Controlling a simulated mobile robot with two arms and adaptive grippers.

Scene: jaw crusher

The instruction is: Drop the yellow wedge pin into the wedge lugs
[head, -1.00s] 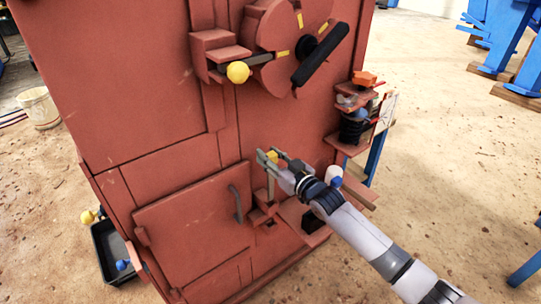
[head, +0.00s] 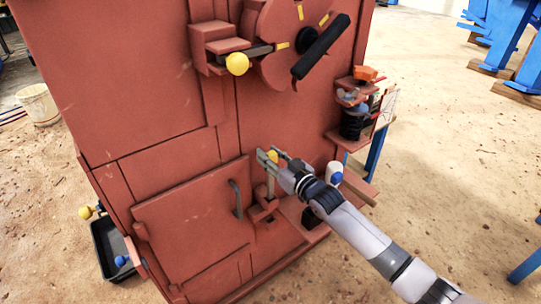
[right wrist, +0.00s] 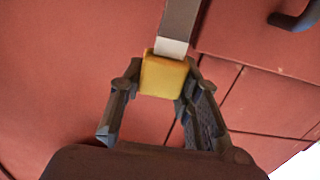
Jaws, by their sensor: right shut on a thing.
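My right gripper (head: 277,156) is shut on the yellow head of the wedge pin (head: 271,157), in front of the red machine. The pin's grey shank hangs down from the head, roughly upright, to the red wedge lugs (head: 264,208). I cannot tell how far its lower end is in the lugs. In the right wrist view the yellow head (right wrist: 164,76) sits between the fingertips of the gripper (right wrist: 158,84), and the grey shank runs away from it past the top edge. My left gripper is not in view.
A red door (head: 195,220) with a handle (head: 236,198) is left of the lugs. Above are a lever with a yellow ball (head: 237,64) and a wheel with a black handle (head: 320,46). A red shelf (head: 352,138) with parts juts out at right. A black tray (head: 108,250) lies on the ground at left.

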